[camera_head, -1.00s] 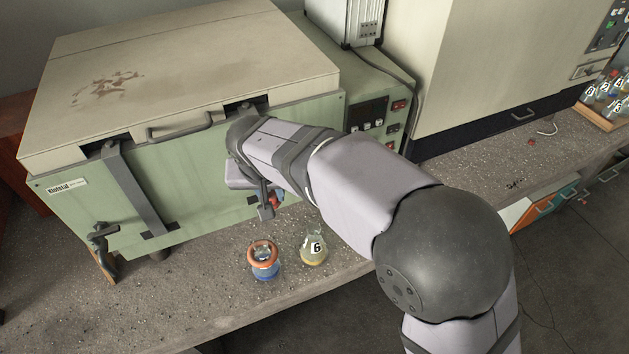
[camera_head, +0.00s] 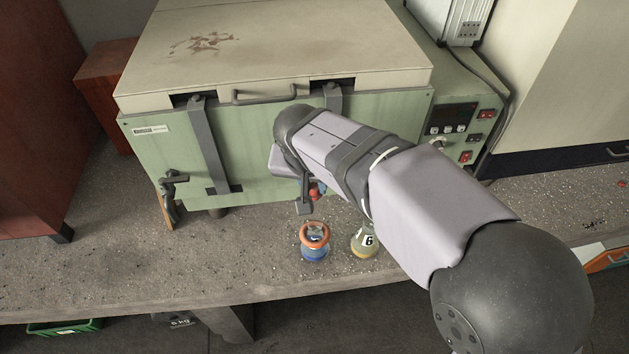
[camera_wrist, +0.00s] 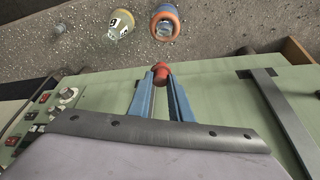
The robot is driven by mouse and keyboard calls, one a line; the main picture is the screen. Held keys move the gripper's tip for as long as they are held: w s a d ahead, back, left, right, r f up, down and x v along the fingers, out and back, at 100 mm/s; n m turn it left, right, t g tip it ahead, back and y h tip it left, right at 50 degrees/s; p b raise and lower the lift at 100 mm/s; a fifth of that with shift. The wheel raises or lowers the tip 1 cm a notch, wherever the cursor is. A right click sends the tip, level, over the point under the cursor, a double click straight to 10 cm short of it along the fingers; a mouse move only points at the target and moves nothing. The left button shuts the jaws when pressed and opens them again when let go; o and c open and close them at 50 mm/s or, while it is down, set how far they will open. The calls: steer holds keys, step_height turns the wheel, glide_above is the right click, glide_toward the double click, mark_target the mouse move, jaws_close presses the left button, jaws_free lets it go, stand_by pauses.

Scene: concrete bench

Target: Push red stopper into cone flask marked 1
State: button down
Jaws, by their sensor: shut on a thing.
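My gripper (camera_wrist: 161,76) is shut on a red stopper (camera_wrist: 161,69), held between the tips of its blue fingers. The stopper also shows in the head view (camera_head: 316,191), in front of the green oven, partly hidden by the arm. A flask with yellow liquid (camera_head: 364,243) stands on the bench in front of the oven, with a label that looks like 6. To its left stands a flask with blue liquid (camera_head: 314,252) and an orange ring around its top; I cannot read a mark on it. I see no flask clearly marked 1. The stopper is apart from both flasks.
The green oven (camera_head: 255,150) with a cream lid stands close behind my gripper, with latches and a handle on its front. A small clear glass thing (camera_wrist: 59,28) lies near the flasks. The concrete bench (camera_head: 200,265) is clear left of the flasks.

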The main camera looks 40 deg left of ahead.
mark_target(314, 193)
step_height(314, 193, down, 10)
steer(key=b, duration=0.7)
steer(key=shift+r, duration=0.2)
steer(key=shift+f+b, duration=0.3)
steer(key=shift+f, duration=0.1)
stand_by(0.7)
steer(key=shift+f, duration=0.35)
steer(key=shift+f+b, duration=0.85)
steer(key=shift+b, duration=0.05)
stand_by(0.4)
steer(key=c, duration=1)
jaws_free()
steer(key=shift+r, duration=0.15)
steer(key=shift+r+p, duration=3.55)
steer(key=shift+r, duration=0.85)
